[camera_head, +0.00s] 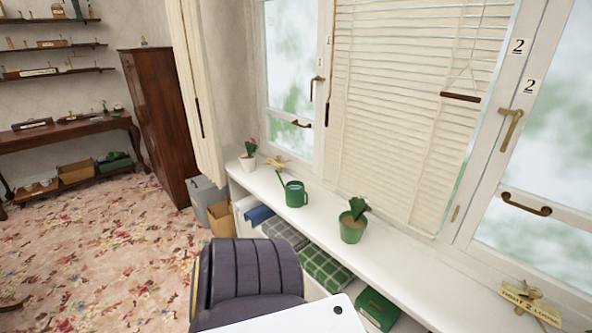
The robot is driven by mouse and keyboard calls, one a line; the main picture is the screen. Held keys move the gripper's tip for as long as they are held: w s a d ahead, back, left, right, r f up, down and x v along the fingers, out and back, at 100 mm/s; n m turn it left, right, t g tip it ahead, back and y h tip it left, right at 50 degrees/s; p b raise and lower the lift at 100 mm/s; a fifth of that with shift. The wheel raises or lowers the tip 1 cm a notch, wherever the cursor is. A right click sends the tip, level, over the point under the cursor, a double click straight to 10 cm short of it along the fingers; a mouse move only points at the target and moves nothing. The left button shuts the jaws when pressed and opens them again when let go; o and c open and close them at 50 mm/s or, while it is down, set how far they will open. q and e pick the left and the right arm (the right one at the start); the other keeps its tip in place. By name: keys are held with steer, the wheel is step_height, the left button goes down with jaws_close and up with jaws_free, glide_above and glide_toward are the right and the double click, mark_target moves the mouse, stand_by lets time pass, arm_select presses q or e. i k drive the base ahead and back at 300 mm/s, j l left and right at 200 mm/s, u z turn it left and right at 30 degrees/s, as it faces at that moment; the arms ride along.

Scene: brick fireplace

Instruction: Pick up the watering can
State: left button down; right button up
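A green watering can (295,194) stands upright on the white window ledge (405,275). Its spout points up and to the left, and its handle is on the right side. Nothing touches it. Neither of my grippers shows in the head view.
A dark padded chair (255,272) stands in front of the ledge, with a white surface (285,318) at the bottom edge. Potted plants stand left (248,158) and right (351,228) of the can. Folded cloths (325,268) lie beneath the ledge. Patterned carpet (110,255) is open at left.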

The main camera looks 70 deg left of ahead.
mark_target(295, 192)
steer(key=u, duration=0.45)
steer(key=j+u, duration=0.1)
steer(key=u, duration=0.85)
steer(key=j+u, duration=0.15)
steer(key=u, duration=0.75)
